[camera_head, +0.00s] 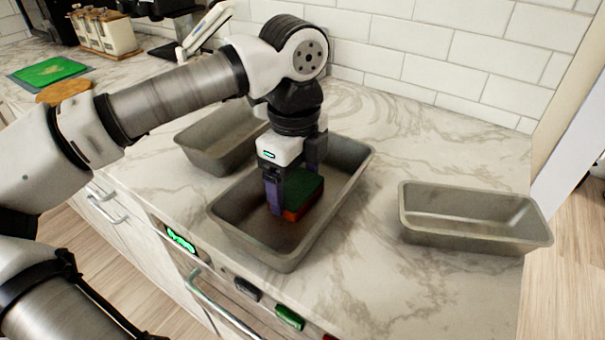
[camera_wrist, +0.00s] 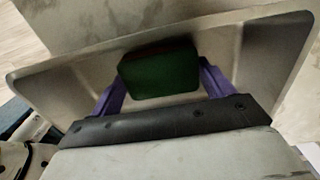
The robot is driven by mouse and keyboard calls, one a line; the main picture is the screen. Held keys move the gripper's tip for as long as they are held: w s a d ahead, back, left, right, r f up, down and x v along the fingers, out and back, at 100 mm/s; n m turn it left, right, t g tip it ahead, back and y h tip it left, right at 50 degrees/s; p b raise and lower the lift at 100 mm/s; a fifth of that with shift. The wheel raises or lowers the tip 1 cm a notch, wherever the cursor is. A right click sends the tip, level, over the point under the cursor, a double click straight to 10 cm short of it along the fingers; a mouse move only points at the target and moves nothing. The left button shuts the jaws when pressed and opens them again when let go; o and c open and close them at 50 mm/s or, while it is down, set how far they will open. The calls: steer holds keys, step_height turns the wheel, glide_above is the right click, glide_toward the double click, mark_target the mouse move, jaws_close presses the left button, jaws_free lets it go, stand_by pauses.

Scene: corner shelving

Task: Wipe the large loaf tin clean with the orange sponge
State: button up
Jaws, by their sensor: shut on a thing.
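The large loaf tin (camera_head: 340,190) is grey metal and stands in the middle of the counter, between two other tins. Its floor looks brownish near the front. The orange sponge (camera_head: 293,215) has a dark green upper layer and an orange-red lower layer. It is inside the large tin, low over its floor; I cannot tell whether it touches. My gripper (camera_head: 296,190) points down into the tin, its purple fingers shut on either side of the sponge. In the wrist view the sponge's green face (camera_wrist: 160,75) shows between the fingers, with the tin (camera_wrist: 70,75) around it.
A grey tin (camera_head: 215,140) stands close behind on the left, and another (camera_head: 475,215) at the right. A tiled wall (camera_head: 430,55) bounds the back. Counter between the middle and right tins is clear.

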steer(key=shift+s+a+f+b, duration=0.1)
steer(key=shift+s+a+b, duration=0.1)
steer(key=shift+s+a, duration=0.4)
steer(key=shift+s+a+r+b, duration=0.15)
steer(key=shift+s+a, duration=0.1)
steer(key=shift+s, duration=0.6)
steer(key=shift+s+a+f+b, duration=0.2)
steer(key=shift+s+a, duration=0.25)
steer(key=shift+s, duration=0.3)
steer(key=shift+s+d+b, duration=0.45)
steer(key=shift+s+d, duration=0.6)
steer(key=shift+s, duration=0.05)
steer(key=shift+w+d+b, duration=0.25)
steer(key=shift+w+d, duration=0.8)
steer(key=shift+w, duration=0.6)
steer(key=shift+w+d+b, duration=0.25)
steer(key=shift+w+d, duration=0.85)
steer(key=shift+w, duration=0.55)
steer(key=shift+w+d+b, duration=0.25)
steer(key=shift+w+d, duration=0.8)
steer(key=shift+w, duration=0.6)
